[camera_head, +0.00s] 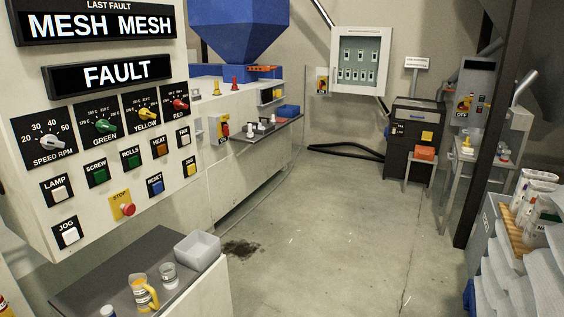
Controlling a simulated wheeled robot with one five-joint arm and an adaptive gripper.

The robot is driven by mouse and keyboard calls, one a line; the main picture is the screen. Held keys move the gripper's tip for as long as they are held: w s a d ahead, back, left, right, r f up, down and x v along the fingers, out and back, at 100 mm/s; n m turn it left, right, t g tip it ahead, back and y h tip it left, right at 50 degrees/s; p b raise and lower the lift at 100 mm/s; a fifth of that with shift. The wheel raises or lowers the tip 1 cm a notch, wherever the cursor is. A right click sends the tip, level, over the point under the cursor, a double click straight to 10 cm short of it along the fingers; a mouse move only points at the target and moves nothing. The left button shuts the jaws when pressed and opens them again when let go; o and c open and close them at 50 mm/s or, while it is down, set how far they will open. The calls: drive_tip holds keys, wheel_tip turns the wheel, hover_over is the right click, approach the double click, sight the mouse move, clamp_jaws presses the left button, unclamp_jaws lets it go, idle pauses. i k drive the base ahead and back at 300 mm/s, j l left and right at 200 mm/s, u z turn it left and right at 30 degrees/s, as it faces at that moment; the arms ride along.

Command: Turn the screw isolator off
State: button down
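Several yellow-and-red isolator-type switches show, and their labels are too small to read. One grey switch box (219,128) with a yellow-and-red face is on the side of the cream machine, just right of the control panel. Another small switch (322,80) is on the back wall, left of the glass-front cabinet. A third switch (464,104) is on a grey box at the right. I cannot tell which is the screw isolator, or its handle position. The near control panel (100,130) has a green SCREW button (96,174) and reads "FAULT" and "MESH MESH". My gripper is not in view.
Open concrete floor (320,230) runs up the middle, with a dark stain (240,248). A bench (100,290) with a grey bin (197,250) stands at the lower left. A dark post (490,130) and stacked corrugated sheets (505,285) bound the right. A dark hose (345,150) lies at the back.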

sight(224, 126)
drive_tip(key=i, duration=7.75)
drive_tip(key=i+z, duration=0.15)
drive_tip(key=z, duration=0.2)
drive_tip(key=i+z, duration=0.1)
drive_tip(key=z, duration=0.25)
drive_tip(key=i+j+z, duration=0.15)
drive_tip(key=z, duration=4.85)
